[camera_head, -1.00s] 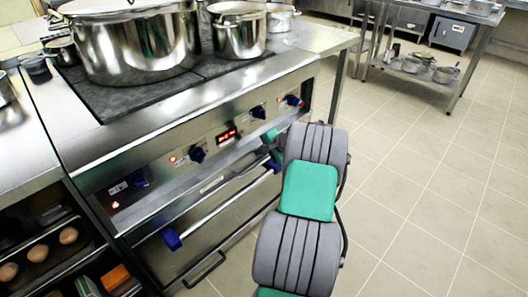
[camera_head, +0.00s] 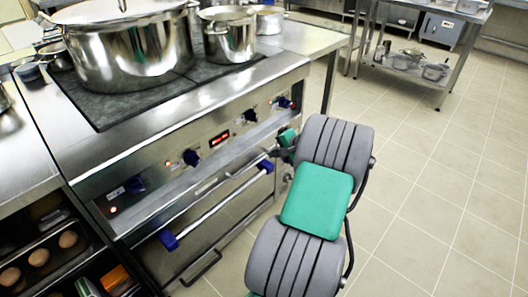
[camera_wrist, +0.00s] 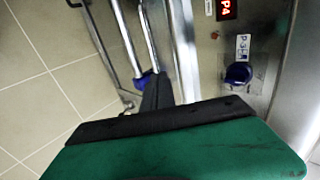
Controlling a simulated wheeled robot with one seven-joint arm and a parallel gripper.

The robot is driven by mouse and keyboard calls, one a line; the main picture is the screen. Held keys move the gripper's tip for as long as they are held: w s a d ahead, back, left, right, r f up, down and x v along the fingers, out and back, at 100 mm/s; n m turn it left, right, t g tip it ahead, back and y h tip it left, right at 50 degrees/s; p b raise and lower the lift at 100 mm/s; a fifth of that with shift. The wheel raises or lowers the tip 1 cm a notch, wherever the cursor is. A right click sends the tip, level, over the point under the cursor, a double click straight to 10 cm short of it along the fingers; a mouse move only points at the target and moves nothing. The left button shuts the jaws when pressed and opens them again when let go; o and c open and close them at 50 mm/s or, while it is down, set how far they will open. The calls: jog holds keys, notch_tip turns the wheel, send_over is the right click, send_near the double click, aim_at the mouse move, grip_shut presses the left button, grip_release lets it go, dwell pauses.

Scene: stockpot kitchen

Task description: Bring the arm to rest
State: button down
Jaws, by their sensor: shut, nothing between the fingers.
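My gripper (camera_wrist: 157,92) shows in the wrist view as a green body with dark fingers that are together and empty. The fingers are beside the stove front, near its oven handle bar (camera_wrist: 130,40) and a blue knob (camera_wrist: 238,74); I cannot tell whether they touch anything. In the head view my grey and green arm is folded in front of the right end of the stove (camera_head: 150,140). There a small green and dark part of the wrist shows beside the arm, and the fingers are hidden.
A large steel pot (camera_head: 125,50) and a smaller pot (camera_head: 229,38) stand on the stove top. Open shelves with eggs (camera_head: 68,239) are at the lower left. A steel table (camera_head: 440,75) stands at the back right. The tiled floor (camera_head: 420,200) on the right is clear.

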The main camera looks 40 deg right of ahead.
jog(key=w+a+r+n+g+p, duration=0.2)
jog(key=a+r+n+p, duration=0.35)
jog(key=a+r, duration=0.6)
jog(key=w+a+r+n+g+p, duration=0.15)
jog(key=a+r+n+p, duration=0.25)
jog(key=a+r+p, duration=0.7)
jog(key=s+a+r+n+g+p, duration=0.1)
jog(key=s+a+r+n+p, duration=0.1)
jog(key=s+a+r+n, duration=0.2)
jog(key=s+a+r+n+g+p, duration=0.1)
jog(key=s+a+r+n+p, duration=0.2)
jog(key=s+a, duration=0.7)
jog(key=a+r+n, duration=0.1)
jog(key=a, duration=0.3)
jog(key=shift+s+a+r+g, duration=0.15)
jog(key=shift+s+a+g, duration=0.1)
jog(key=shift+s+g, duration=0.1)
